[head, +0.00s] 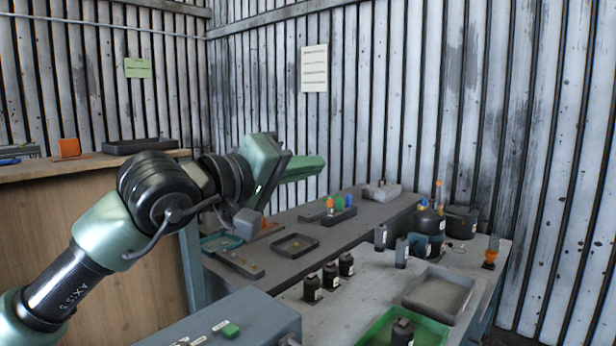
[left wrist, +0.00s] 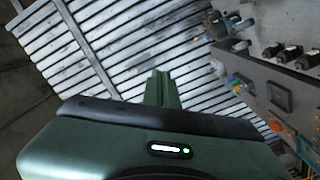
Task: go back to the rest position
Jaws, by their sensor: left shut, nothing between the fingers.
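My left arm comes in from the left in the head view and reaches over the bench. My left gripper (head: 318,163) is green, points to the right and is held above the dark bench top, clear of everything. In the left wrist view its fingers (left wrist: 158,88) are together with nothing between them, against the corrugated wall. My right gripper is in neither view.
The dark bench (head: 330,229) carries a black tray (head: 295,244) and coloured pegs. The lighter table holds black bottles (head: 330,274), a grey tray (head: 437,296) and a green tray (head: 378,329). A wooden counter (head: 85,245) stands at left.

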